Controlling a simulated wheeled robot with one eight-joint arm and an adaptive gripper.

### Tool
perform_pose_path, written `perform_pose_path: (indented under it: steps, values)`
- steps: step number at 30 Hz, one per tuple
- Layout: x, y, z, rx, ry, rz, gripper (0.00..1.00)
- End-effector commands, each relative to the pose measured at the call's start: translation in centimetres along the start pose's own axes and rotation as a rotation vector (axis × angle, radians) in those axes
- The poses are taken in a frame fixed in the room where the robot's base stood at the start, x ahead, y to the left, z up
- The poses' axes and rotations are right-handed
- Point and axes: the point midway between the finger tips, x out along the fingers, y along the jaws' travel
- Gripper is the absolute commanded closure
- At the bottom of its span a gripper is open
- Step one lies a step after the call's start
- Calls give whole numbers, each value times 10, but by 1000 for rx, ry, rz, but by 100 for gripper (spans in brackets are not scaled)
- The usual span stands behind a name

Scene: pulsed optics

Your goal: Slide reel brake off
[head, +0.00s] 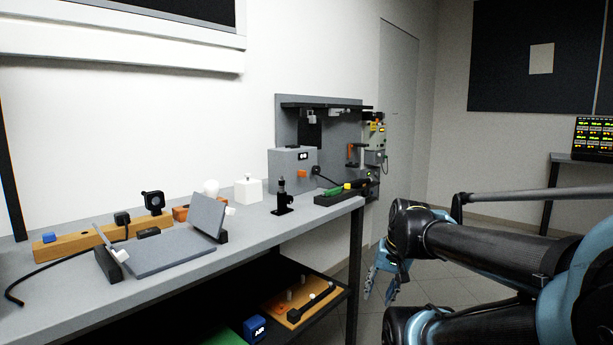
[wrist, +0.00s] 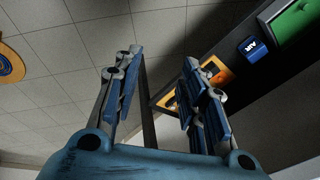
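I cannot pick out the reel brake for certain in either view. My gripper (head: 384,278) hangs fingers down, right of the bench's front leg, over open floor. In the wrist view the two blue-padded fingers of my gripper (wrist: 158,95) stand wide apart with nothing between them. An orange board (head: 283,307) with a black bar (head: 318,301) lies on the lower shelf, left of my gripper and apart from it. A grey back panel (head: 287,120) with small fittings stands at the bench's far end.
The grey bench (head: 240,238) carries a laptop-like grey plate (head: 160,255), a wooden block (head: 70,246), a black post (head: 282,196) and a grey box (head: 290,168). A blue AIR box (head: 255,329) sits on the lower shelf. Tiled floor (head: 440,293) is clear right of the bench.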

Motion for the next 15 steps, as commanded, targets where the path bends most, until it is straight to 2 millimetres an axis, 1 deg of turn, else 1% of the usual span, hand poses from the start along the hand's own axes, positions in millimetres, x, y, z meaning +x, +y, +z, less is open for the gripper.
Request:
perform_pose_path:
  steps: [1,5,6,11,15]
  values:
    - [-4,-15,-13,68,4,-51,62]
    - [-13,-55,-48,271,-2,-201,62]
    - [-16,-66,-59,334,-9,-245,62]
    - [-30,-110,-107,585,-52,-426,62]
    - [-44,-143,-151,803,-118,-582,62]
